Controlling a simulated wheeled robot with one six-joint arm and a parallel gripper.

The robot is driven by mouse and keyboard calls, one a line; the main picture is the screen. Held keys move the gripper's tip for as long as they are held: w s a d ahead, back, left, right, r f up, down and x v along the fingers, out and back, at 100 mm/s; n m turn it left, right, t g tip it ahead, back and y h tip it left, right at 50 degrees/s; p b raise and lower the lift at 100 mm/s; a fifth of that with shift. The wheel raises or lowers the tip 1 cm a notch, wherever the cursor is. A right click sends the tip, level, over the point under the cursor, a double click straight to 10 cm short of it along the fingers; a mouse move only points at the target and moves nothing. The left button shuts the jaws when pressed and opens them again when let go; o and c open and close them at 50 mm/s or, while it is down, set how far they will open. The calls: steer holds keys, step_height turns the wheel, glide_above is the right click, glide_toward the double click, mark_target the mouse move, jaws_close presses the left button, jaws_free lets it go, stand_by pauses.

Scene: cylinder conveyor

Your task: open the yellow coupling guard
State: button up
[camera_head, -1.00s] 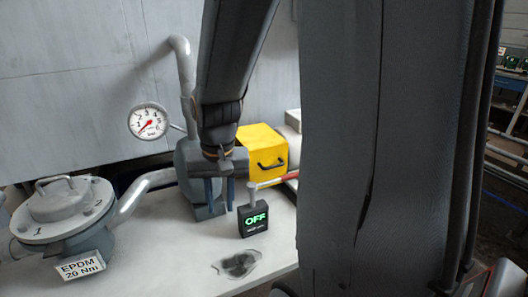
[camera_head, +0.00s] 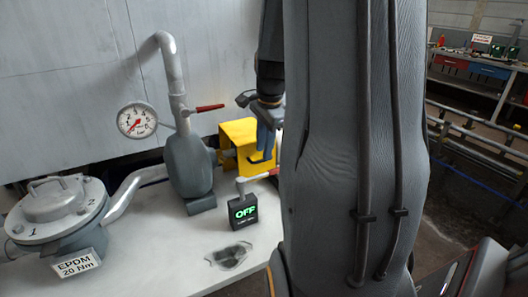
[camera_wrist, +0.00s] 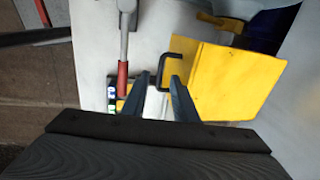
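The yellow coupling guard (camera_head: 238,132) stands on the white bench beside the grey pump, partly hidden behind my gripper and arm. It also fills the right middle of the wrist view (camera_wrist: 218,82). Its black handle (camera_wrist: 163,68) sticks out from the guard's left edge there. My gripper (camera_wrist: 159,75) is open, and the handle shows between its two fingertips. I cannot tell whether either finger touches it. In the head view my gripper (camera_head: 266,142) points down in front of the guard.
An OFF display box (camera_head: 243,212) with a red-handled lever stands close in front of the guard. The grey pump (camera_head: 188,165), pressure gauge (camera_head: 137,121) and lidded vessel (camera_head: 58,208) are to the left. A dark stain (camera_head: 230,256) lies on the bench's front.

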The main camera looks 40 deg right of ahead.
steer(key=shift+w+f, duration=0.2)
steer(key=shift+f, duration=1.05)
jaws_close()
stand_by(0.5)
